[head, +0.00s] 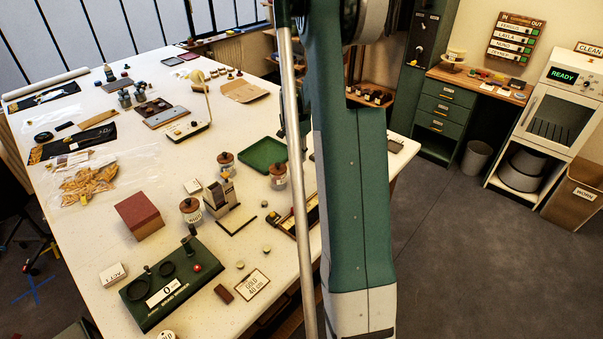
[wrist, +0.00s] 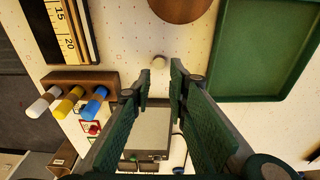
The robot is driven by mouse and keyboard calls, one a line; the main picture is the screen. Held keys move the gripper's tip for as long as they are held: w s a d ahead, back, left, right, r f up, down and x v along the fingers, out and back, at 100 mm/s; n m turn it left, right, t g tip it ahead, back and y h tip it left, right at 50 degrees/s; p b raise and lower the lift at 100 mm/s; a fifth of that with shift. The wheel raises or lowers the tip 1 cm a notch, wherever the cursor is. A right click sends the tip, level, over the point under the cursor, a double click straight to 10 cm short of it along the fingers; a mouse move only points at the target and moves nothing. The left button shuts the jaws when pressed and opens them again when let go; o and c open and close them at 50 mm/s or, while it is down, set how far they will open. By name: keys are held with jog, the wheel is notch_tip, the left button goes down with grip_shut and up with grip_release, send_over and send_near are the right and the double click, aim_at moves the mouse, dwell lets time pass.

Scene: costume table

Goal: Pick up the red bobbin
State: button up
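A small red piece that looks like the red bobbin (wrist: 93,128) sits on a small printed card in the wrist view, left of my gripper and just below the wooden rack (wrist: 107,79). It is small and its shape is hard to tell. The rack carries a white, a yellow and a blue bobbin (wrist: 95,108). My gripper (wrist: 161,77) is open, with its two green fingers apart and nothing between the tips. The bobbin is outside the fingers. In the head view my arm covers this part, and I cannot make out the gripper or the red bobbin there.
A green tray (wrist: 266,92) lies right of the fingers, and it also shows in the head view (head: 262,155). A ruler (wrist: 64,28) lies at upper left. A grey plate (wrist: 152,127) is beyond the fingers. A brown-lidded jar (head: 191,210) and dark green board (head: 172,300) stand on the table.

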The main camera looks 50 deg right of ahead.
aim_at(301, 173)
jog(key=shift+f, duration=0.1)
jog(key=shift+d+f, duration=0.15)
jog(key=shift+f, duration=1.05)
jog(key=shift+d+f+p, duration=0.15)
jog(key=shift+f, duration=1.15)
jog(key=shift+d+f+p, duration=0.15)
jog(key=shift+f, duration=1.1)
jog(key=c, duration=0.3)
jog(key=shift+r, duration=0.1)
